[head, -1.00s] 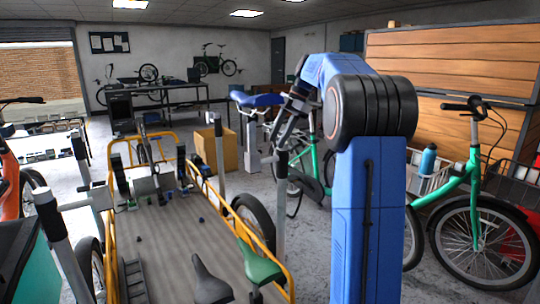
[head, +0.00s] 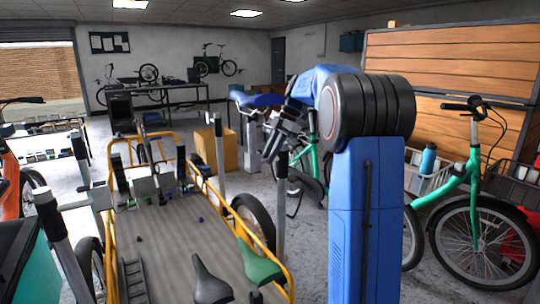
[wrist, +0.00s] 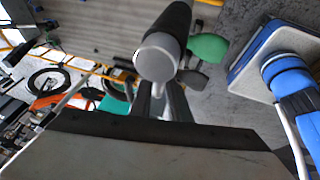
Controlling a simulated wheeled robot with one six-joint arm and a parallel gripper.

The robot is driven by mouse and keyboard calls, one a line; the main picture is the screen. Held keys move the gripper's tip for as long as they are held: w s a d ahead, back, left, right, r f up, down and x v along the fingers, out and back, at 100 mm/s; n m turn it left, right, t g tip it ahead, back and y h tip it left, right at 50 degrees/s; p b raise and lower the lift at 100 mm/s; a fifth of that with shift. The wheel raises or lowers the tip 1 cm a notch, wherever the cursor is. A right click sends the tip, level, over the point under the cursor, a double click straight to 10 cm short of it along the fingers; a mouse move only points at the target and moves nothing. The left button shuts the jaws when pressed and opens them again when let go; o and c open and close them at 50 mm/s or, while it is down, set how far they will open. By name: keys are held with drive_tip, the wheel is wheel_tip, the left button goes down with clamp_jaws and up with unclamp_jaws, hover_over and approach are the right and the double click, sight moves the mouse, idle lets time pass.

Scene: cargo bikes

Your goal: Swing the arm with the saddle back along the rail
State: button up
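A green saddle (head: 260,262) and a black saddle (head: 210,284) stand side by side at the near end of the cargo bed. In the wrist view the green saddle (wrist: 208,46) and black saddle (wrist: 192,78) show beyond a dark post with a round grey cap (wrist: 158,56). A blue saddle (head: 257,99) sits on a stand farther back. My gripper (head: 270,156) points down beside the bed, near the top of an upright post (head: 281,205). In the wrist view its fingers (wrist: 161,104) look apart, close to the capped post; I see no saddle between them.
The cargo bed (head: 165,255) has yellow side rails (head: 232,208) and small parts on it. Another post (head: 219,150) and a cardboard box (head: 230,150) stand behind. A green bike (head: 470,180) and a white crate (head: 425,180) are at the right.

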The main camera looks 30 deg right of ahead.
clamp_jaws()
drive_tip(key=shift+w+m, duration=0.15)
drive_tip(key=shift+m, duration=0.15)
drive_tip(key=w+d+m+t+h, duration=0.2)
drive_tip(key=w+d+m+h, duration=0.3)
drive_tip(key=m, duration=1.2)
drive_tip(key=shift+w+t+h, duration=0.3)
drive_tip(key=shift+w+h, duration=0.4)
idle(0.6)
drive_tip(key=shift+d+m, duration=0.2)
drive_tip(key=shift+m, duration=0.1)
idle(0.4)
drive_tip(key=o, duration=0.8)
unclamp_jaws()
